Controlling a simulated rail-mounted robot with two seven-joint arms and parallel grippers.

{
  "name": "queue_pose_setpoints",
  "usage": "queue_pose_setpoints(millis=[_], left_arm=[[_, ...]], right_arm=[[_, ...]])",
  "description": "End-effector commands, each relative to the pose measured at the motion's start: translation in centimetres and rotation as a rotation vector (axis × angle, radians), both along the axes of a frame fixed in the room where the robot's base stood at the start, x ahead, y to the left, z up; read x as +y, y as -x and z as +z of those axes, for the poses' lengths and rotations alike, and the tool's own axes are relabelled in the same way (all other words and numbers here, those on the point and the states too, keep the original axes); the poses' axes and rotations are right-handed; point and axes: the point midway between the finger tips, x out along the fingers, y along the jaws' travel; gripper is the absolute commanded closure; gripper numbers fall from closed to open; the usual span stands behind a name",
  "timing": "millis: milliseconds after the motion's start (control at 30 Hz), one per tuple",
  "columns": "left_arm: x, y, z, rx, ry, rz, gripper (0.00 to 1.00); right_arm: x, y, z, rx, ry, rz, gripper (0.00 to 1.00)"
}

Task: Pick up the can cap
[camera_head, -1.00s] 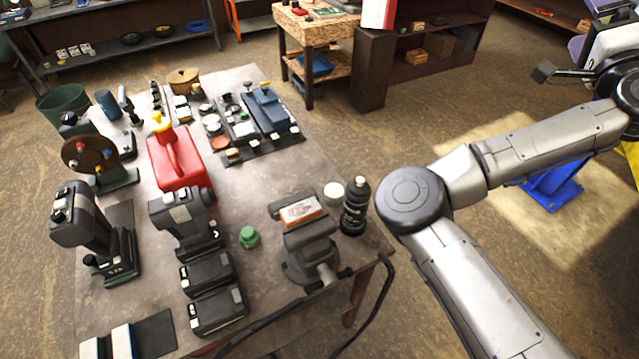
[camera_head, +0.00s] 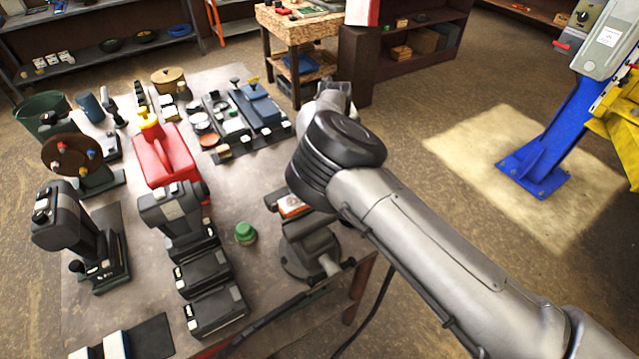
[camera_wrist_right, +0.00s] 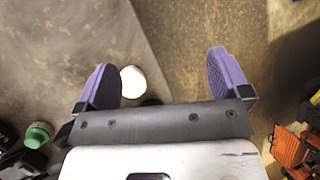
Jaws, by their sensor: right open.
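No item is clearly marked as the can cap. A small green cap-like piece (camera_head: 245,234) sits on the workbench (camera_head: 262,275), left of the vise; a green round piece also shows in the right wrist view (camera_wrist_right: 38,135), at the left edge. A red can (camera_head: 168,155) with a yellow top (camera_head: 148,117) stands farther back. My right gripper (camera_wrist_right: 166,80) is open, with purple fingers apart and nothing held. A white round item (camera_wrist_right: 132,78) appears beside its left finger, below. In the head view the right arm hides this gripper. My left gripper is not in view.
The vise (camera_head: 308,245) stands at the bench's right edge, partly behind my right arm. Black tool bodies (camera_head: 203,268) stand left of the green piece. A tray of parts (camera_head: 240,120) lies at the back. Bare bench shows around the green piece.

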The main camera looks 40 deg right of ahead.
Motion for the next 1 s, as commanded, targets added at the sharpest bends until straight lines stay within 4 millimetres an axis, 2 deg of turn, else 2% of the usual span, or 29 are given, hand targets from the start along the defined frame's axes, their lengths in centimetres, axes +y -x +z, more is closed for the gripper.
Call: queue_pose_setpoints(millis=[100,200,400,567,800,1000], left_arm=[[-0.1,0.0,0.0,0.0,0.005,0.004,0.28],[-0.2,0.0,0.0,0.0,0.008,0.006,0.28],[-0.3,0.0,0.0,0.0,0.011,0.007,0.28],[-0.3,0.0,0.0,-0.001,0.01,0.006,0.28],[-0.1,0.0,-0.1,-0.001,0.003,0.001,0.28],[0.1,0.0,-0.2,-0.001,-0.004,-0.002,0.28]], right_arm=[[2.5,1.8,-1.3,0.134,-0.155,0.037,0.05],[4.1,3.1,-1.8,0.227,-0.253,0.075,0.05],[5.9,4.9,-2.0,0.347,-0.352,0.15,0.05],[5.9,5.1,-3.5,0.364,-0.351,0.19,0.05],[5.9,5.1,-7.6,0.363,-0.349,0.192,0.05],[5.9,5.0,-9.9,0.361,-0.349,0.192,0.05]])
